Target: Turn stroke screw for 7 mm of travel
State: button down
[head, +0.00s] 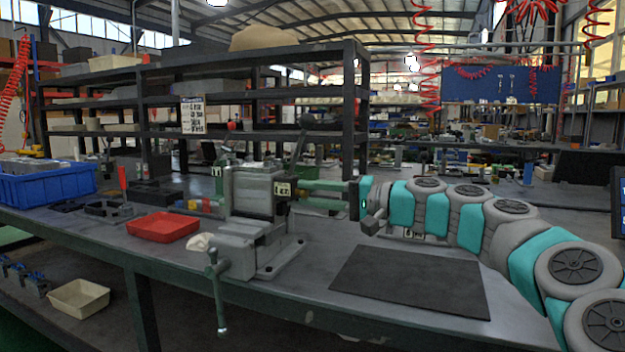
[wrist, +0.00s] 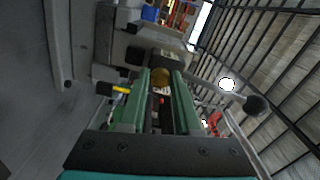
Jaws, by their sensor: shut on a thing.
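A grey valve block (head: 252,192) stands upright in a grey bench vise (head: 240,245) on the workbench. My gripper (head: 300,192) reaches in from the right, its green fingers level and pointing at the block's right face, beside a small label (head: 283,189). In the wrist view, my gripper (wrist: 161,78) has its two fingertips on either side of a round brass-coloured part, which looks like the stroke screw (wrist: 160,75). The fingers are shut on it. The screw is hidden in the head view, and its turn angle cannot be read.
A lever with a black ball (wrist: 257,103) sticks out beside the fingers; its ball also shows above the block (head: 305,121). A red tray (head: 163,227), a white rag (head: 200,242) and a blue bin (head: 45,186) lie left. A bare dark mat (head: 410,281) lies right.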

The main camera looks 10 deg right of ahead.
jog(key=shift+m+p, duration=0.9)
jog(key=shift+m, duration=0.1)
jog(key=c, duration=0.6)
grip_release()
jog(key=shift+d, duration=0.1)
jog(key=v, duration=0.7)
jog(key=shift+s+d+b, duration=0.2)
jog(key=shift+s+b, duration=0.05)
jog(key=shift+b, duration=0.2)
